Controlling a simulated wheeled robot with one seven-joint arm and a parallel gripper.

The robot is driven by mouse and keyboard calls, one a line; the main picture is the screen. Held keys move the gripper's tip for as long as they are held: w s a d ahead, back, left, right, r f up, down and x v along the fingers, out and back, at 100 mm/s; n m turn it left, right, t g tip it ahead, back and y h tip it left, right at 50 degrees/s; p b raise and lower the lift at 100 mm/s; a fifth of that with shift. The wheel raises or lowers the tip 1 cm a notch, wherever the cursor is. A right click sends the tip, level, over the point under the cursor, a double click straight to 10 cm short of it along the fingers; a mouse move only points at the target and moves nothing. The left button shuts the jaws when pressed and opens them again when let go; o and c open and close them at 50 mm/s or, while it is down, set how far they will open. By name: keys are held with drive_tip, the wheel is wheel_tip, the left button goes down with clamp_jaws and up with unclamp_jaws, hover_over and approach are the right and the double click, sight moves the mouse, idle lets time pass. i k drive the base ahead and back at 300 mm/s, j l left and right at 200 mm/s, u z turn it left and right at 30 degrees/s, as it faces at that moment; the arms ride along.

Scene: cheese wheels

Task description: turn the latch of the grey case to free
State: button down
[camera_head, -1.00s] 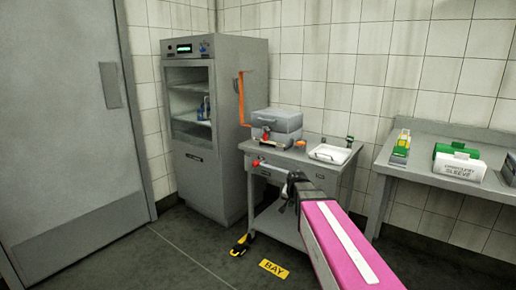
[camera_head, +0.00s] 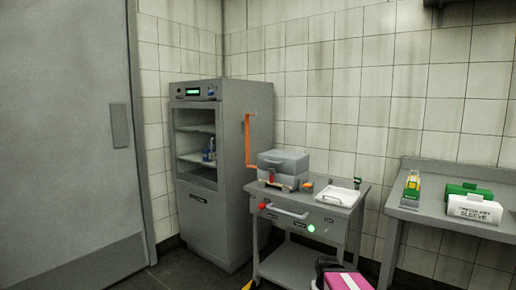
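The grey case (camera_head: 284,158) sits closed on top of a grey cart, at its back left. A small red upright piece (camera_head: 271,175) shows at the case's front left and may be its latch; its turn position is too small to tell. My pink arm enters at the bottom edge, with a black part (camera_head: 325,266) at its end, low in front of the cart and well apart from the case. No gripper fingers can be made out.
The cart (camera_head: 335,212) also bears a white tray (camera_head: 339,196) and a small orange item (camera_head: 307,184). A red knob (camera_head: 262,206) and a handle are at its front. A grey cabinet (camera_head: 232,225) stands left; a side table (camera_head: 425,210) with boxes stands right.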

sight(272, 178)
drive_tip(key=i+j+z, duration=0.15)
drive_tip(key=j+z, duration=0.15)
drive_tip(key=i+j+z, duration=0.1)
drive_tip(key=j+z, duration=0.25)
drive_tip(key=i+j+z, duration=0.15)
drive_tip(key=j, duration=0.6)
drive_tip(key=i+j+z, duration=0.15)
drive_tip(key=j, duration=0.6)
drive_tip(key=j+z, duration=0.15)
drive_tip(key=j, duration=0.6)
drive_tip(key=i+j, duration=0.1)
drive_tip(key=j, duration=1.4)
drive_tip(key=i+j, duration=0.15)
drive_tip(key=j, duration=0.55)
